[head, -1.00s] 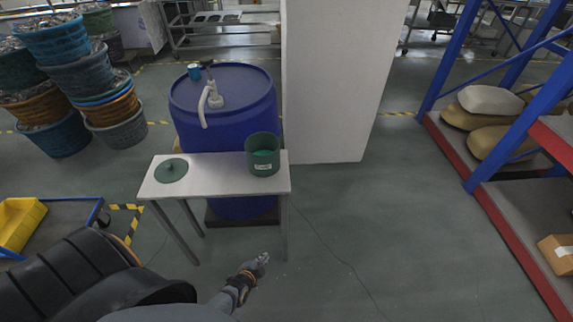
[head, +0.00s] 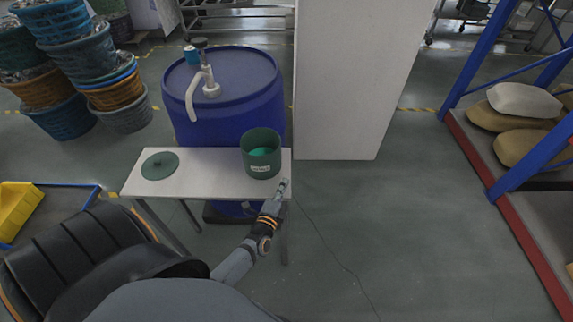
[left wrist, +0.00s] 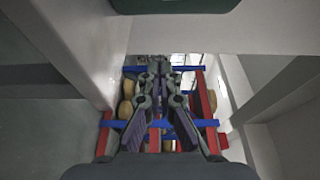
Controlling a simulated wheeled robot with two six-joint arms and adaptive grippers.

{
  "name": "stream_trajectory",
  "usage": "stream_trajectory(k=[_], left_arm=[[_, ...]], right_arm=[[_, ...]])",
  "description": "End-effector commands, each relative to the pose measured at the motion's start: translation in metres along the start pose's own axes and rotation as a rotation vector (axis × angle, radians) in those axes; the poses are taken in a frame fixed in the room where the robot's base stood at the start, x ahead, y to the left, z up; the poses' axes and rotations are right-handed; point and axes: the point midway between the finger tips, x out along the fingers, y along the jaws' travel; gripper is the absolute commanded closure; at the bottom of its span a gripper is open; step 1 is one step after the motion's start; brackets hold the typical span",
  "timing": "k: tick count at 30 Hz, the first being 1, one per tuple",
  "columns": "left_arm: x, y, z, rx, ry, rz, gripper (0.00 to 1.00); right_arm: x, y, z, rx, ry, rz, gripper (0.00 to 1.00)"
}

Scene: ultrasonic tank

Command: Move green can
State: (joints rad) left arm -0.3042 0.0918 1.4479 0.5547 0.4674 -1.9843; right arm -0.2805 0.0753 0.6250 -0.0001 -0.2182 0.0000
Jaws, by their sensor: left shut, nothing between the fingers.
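The green can (head: 261,153) stands upright and open-topped at the right end of a small white table (head: 205,178). Lighter green shows inside it, and a pale label is on its front. A round green lid (head: 160,166) lies flat at the table's left end. My left gripper (head: 283,186) is shut and empty, at the table's front right edge, just below and right of the can. My right gripper is not in view.
A blue drum (head: 225,95) with a white pump stands behind the table. A white pillar (head: 350,80) rises to its right. Stacked baskets (head: 65,65) are at the left, shelving with sacks (head: 525,100) at the right. The floor right of the table is clear.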

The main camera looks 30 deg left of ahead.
Motion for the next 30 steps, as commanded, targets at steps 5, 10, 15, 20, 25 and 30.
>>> stream_trajectory(k=[5, 10, 15, 20, 25, 30], left_arm=[[0.0, 0.012, 0.0, 0.002, -0.001, -0.002, 1.0], [0.002, 0.01, 0.0, 0.002, -0.001, -0.003, 1.0], [0.023, 0.009, 0.0, 0.002, 0.0, -0.006, 1.0], [0.058, 0.01, 0.0, 0.002, 0.0, -0.005, 1.0], [0.095, 0.011, 0.0, 0.001, -0.001, -0.004, 1.0], [0.093, 0.01, 0.021, 0.006, 0.0, 0.0, 1.0]], right_arm=[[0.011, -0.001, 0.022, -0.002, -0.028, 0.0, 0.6], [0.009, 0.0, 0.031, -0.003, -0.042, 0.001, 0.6], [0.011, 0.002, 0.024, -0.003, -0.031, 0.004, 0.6], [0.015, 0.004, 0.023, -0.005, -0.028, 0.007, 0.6], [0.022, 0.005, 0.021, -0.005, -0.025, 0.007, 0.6], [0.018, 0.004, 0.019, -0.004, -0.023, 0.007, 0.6]])
